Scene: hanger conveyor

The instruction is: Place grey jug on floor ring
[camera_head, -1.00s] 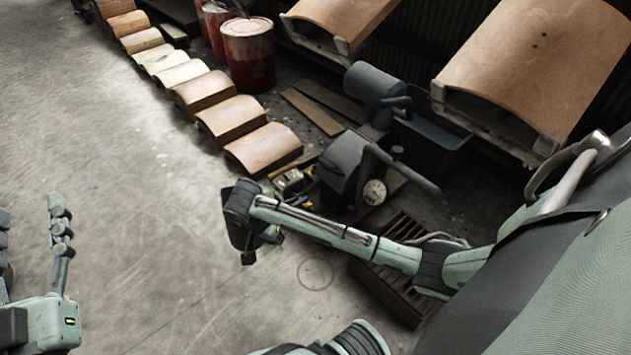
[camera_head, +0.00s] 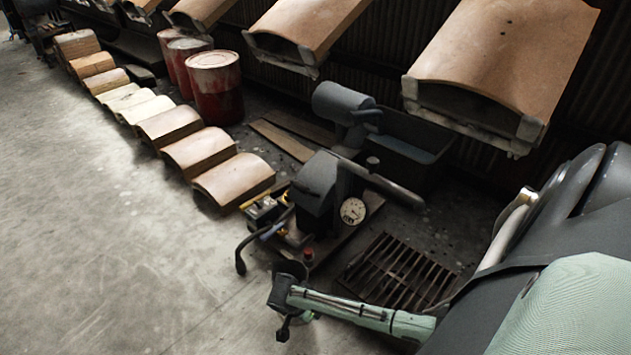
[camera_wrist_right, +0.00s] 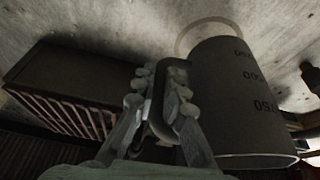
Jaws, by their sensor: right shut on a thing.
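The grey jug (camera_wrist_right: 235,100) shows in the right wrist view as a dark grey cylinder with printed numbers. Its rim is at the lower right. My right gripper (camera_wrist_right: 160,85) is closed on the jug's handle, left of the jug body. The floor ring (camera_wrist_right: 207,20) is a pale circle on the concrete, partly hidden behind the jug's far end. I cannot tell whether the jug touches the floor. My left gripper is not in view.
A slotted grate (camera_head: 400,272) lies beside my right arm. A dark machine with a gauge (camera_head: 353,211) stands behind it. Curved tan blocks (camera_head: 233,180) line the floor toward red drums (camera_head: 214,88). Large tan panels (camera_head: 500,60) hang at the right. Open concrete is at left.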

